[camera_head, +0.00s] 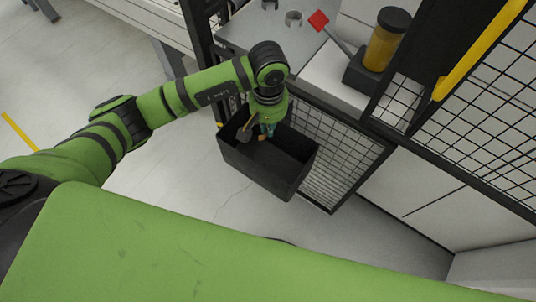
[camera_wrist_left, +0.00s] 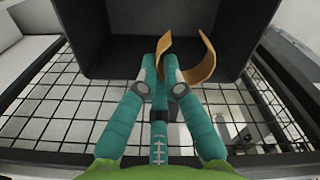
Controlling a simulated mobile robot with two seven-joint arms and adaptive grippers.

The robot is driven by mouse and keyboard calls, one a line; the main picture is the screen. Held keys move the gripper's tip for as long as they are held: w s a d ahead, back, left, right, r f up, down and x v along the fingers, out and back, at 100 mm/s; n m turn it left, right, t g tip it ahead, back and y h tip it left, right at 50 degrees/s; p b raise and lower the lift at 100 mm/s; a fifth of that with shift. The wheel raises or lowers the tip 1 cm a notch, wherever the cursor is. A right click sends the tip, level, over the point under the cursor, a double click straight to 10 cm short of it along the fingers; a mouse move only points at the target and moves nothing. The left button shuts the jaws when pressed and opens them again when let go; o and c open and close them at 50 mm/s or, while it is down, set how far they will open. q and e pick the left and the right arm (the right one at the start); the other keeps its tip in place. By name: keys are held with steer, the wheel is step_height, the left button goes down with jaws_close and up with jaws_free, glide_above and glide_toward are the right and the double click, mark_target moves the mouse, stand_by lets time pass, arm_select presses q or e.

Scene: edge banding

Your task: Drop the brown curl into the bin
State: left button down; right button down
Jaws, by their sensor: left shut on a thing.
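The brown curl (camera_wrist_left: 202,66) is a bent orange-brown strip, caught at the fingertips of my left gripper (camera_wrist_left: 162,80) in the left wrist view. My left gripper (camera_head: 267,131) is shut on it and points down over the dark bin. The dark grey bin (camera_head: 258,170) is an open box in the middle of the head view. In the left wrist view the bin (camera_wrist_left: 110,58) lies behind the curl, which shows against its inside. I cannot tell how deep the fingertips reach. My right gripper is not in view.
A wire mesh panel (camera_head: 345,148) stands right behind the bin. Above it is a grey worktop (camera_head: 262,28) with metal clips (camera_head: 293,18), a red-ended tool (camera_head: 319,20) and a yellow jar (camera_head: 382,48). Open floor (camera_head: 190,180) lies left of the bin.

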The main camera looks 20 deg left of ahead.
arm_select(q)
steer(key=c, duration=1.3)
jaws_free()
step_height(320, 180, up, 12)
